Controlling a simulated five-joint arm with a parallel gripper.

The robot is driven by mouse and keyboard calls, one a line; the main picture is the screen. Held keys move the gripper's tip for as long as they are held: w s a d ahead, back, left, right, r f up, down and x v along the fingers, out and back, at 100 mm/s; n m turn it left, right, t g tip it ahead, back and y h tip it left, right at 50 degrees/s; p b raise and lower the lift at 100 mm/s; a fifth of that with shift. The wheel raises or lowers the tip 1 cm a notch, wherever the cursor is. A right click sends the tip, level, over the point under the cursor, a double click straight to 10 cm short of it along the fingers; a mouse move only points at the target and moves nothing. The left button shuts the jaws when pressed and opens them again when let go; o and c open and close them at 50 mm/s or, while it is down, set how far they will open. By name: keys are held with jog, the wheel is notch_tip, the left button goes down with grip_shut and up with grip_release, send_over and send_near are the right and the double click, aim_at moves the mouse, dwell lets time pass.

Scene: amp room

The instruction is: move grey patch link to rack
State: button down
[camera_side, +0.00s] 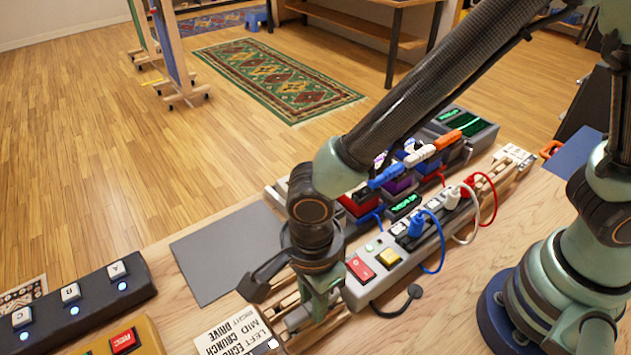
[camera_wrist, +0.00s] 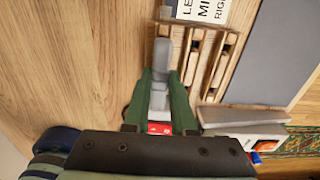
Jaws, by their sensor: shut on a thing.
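My gripper (camera_side: 318,300) is low over the near left end of the wooden rack. Its green fingers also show in the wrist view (camera_wrist: 160,95), shut on the grey patch link (camera_wrist: 161,72). The link is a smooth grey piece reaching forward beyond the fingertips; its rear part is between the fingers. In the side view the link (camera_side: 298,318) is partly hidden by the gripper. The slatted wooden rack (camera_wrist: 219,62) lies just right of the link in the wrist view. I cannot tell whether the link touches it.
A power strip (camera_side: 392,282) with red and yellow switches and coloured cables stands close right of my gripper. Pedals with small plugs stand behind it. A lettered label card (camera_side: 237,332), a dark switch box (camera_side: 75,300) and a grey mat (camera_side: 225,250) lie to the left.

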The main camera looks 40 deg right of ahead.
jog(key=shift+f, duration=0.9)
dwell(1.0)
jog(key=c, duration=0.7)
grip_release()
jog(key=shift+o, duration=0.5)
jog(key=o, duration=0.3)
jog(key=shift+o, duration=0.2)
jog(key=shift+r, duration=3.5)
